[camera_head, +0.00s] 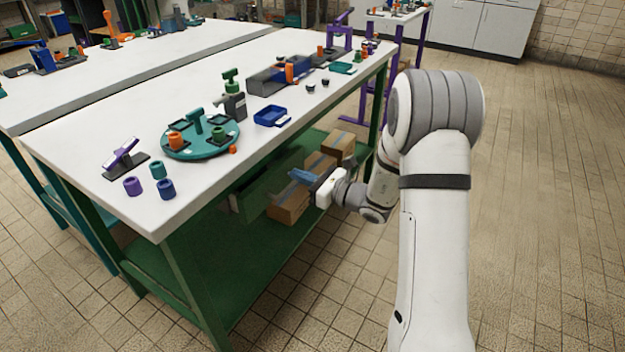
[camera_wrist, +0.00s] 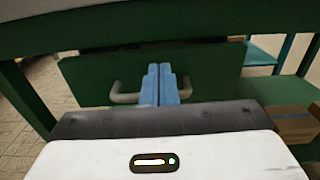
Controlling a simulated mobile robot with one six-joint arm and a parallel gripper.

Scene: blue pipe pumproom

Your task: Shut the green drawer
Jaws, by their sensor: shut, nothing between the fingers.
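The green drawer (camera_wrist: 215,72) shows its flat front panel in the wrist view, just below the green table frame. It has a grey bar handle (camera_wrist: 122,95) whose middle is hidden behind my fingers. In the head view the drawer (camera_head: 264,188) hangs under the white tabletop on its right side, partly hidden by the table edge and my gripper. How far out it stands is hard to tell. My gripper (camera_wrist: 160,71) has its blue fingers together and empty, pointing at the middle of the panel. Contact cannot be made out. It also shows in the head view (camera_head: 297,175).
Cardboard boxes (camera_head: 288,207) stand on the green lower shelf (camera_head: 262,247) below and beside my gripper. The white tabletop (camera_head: 95,165) above carries a teal turntable (camera_head: 205,150), a blue tray (camera_head: 268,117) and small parts. Tiled floor on the right is open.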

